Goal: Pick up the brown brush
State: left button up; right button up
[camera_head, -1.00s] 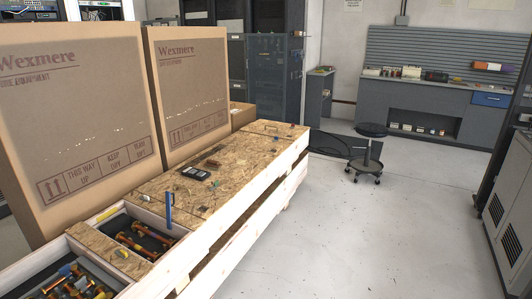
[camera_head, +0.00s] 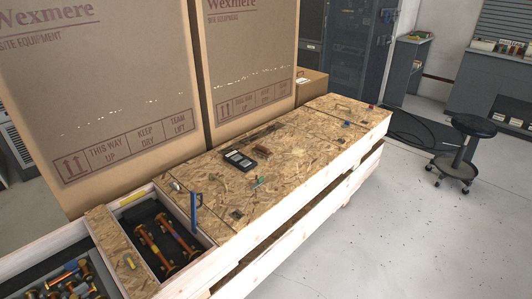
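A small brown object (camera_head: 262,151), which looks like the brown brush, lies on the chipboard top of the long wooden crate (camera_head: 315,140). It is beside a black handheld device (camera_head: 240,160), to that device's right. It is too small to make out bristles. Neither of my grippers is in view.
Tall cardboard boxes (camera_head: 100,100) stand behind the crate. A black stool (camera_head: 455,165) stands right, with clear floor (camera_head: 400,240) in front.

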aim_at(262, 152)
jog(key=u, duration=0.35)
jog(key=i+l+u, duration=0.15)
jog(key=l+u, duration=0.25)
jog(key=i+l+u, duration=0.1)
jog(key=l+u, duration=0.15)
jog(key=u, duration=0.2)
jog(key=l+u, duration=0.4)
jog(key=i+j, duration=0.05)
